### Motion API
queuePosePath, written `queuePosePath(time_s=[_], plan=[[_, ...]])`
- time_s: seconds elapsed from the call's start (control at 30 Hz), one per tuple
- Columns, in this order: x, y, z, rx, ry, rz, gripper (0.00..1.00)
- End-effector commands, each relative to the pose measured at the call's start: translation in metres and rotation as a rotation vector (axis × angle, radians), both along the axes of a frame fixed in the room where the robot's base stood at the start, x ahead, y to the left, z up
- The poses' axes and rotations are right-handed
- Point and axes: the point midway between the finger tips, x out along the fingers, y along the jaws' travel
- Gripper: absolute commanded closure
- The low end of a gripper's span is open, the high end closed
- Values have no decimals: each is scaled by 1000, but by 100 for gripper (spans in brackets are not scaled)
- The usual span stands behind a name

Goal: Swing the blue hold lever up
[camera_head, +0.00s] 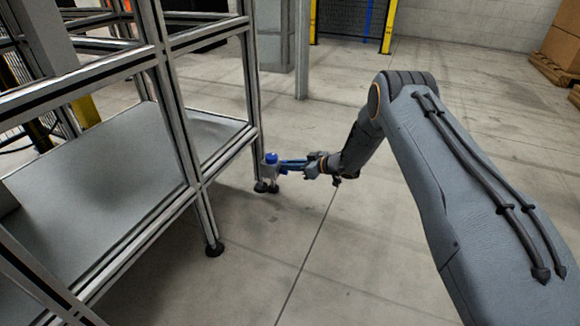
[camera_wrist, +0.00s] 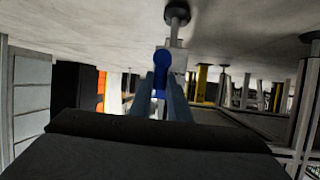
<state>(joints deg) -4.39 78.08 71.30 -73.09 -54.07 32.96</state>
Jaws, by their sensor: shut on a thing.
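The blue hold lever (camera_head: 271,158) is at the foot of the frame's far right post, low above the floor. It has a rounded blue hub on a small grey block, and its arm points right toward my gripper (camera_head: 305,166), looking roughly level. In the wrist view, which looks upside down, the blue lever (camera_wrist: 161,62) lies between the two fingers of my gripper (camera_wrist: 161,90). The fingers are shut on it. They hide part of the lever's arm.
A metal frame rack (camera_head: 166,110) with grey shelves (camera_head: 105,180) stands at the left, close beside the lever. A grey post (camera_head: 302,50) and a yellow-framed fence (camera_head: 390,25) stand behind. Boxes on a pallet (camera_head: 560,45) are at far right. The floor around my arm is clear.

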Motion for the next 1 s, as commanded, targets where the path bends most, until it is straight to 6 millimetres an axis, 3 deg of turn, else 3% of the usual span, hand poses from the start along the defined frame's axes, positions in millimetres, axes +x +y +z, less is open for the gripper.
queuePosePath(time_s=[0.2,0.23,0.33,0.73,1.0], plan=[[0,0,0,0,1,0,100],[0,0,0,0,1,0,79],[0,0,0,0,1,0,65],[-2,-4,2,0,0,-1,65],[-16,-30,16,0,1,-3,65]])
